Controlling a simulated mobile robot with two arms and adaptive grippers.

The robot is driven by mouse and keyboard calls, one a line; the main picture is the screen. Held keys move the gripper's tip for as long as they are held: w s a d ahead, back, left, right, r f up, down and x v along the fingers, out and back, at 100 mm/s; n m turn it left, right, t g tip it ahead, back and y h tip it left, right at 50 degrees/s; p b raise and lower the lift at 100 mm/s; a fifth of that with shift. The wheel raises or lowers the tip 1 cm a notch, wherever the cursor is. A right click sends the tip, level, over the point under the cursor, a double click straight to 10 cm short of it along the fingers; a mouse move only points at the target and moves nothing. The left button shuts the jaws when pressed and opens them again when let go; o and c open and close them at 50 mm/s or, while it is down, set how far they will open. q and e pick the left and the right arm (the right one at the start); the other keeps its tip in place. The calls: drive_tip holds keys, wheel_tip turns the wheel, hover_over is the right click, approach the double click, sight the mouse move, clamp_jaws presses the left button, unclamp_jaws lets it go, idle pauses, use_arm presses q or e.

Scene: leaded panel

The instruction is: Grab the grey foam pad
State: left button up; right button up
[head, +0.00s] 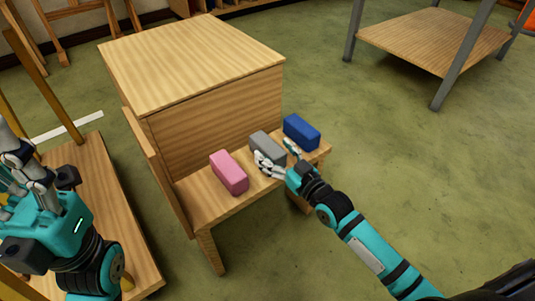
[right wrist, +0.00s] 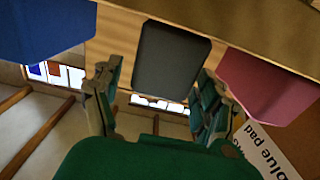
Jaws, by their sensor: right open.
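The grey foam pad (head: 268,147) lies on a low wooden shelf, between a pink pad (head: 229,172) on its left and a blue pad (head: 301,131) on its right. My right gripper (head: 279,160) is at the near end of the grey pad, its fingers spread. In the right wrist view the grey pad (right wrist: 171,58) stands between the two open fingers (right wrist: 158,98); I cannot tell whether they touch it. My left gripper (head: 18,165) is at the far left of the head view, apart from the pads; its finger gap is unclear.
A wooden box (head: 210,110) rises behind the shelf (head: 200,200). The blue pad (right wrist: 45,30) and pink pad (right wrist: 268,82) flank the grey one closely. A wooden platform (head: 115,215) stands at left, a grey-legged table (head: 435,40) at back right. Green floor at right is clear.

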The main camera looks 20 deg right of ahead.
sight(268, 143)
drive_tip(key=b+x, duration=0.1)
drive_tip(key=x, duration=0.2)
drive_tip(key=shift+w+a+r, duration=0.1)
drive_tip(key=shift+w, duration=0.3)
drive_tip(key=c, duration=1)
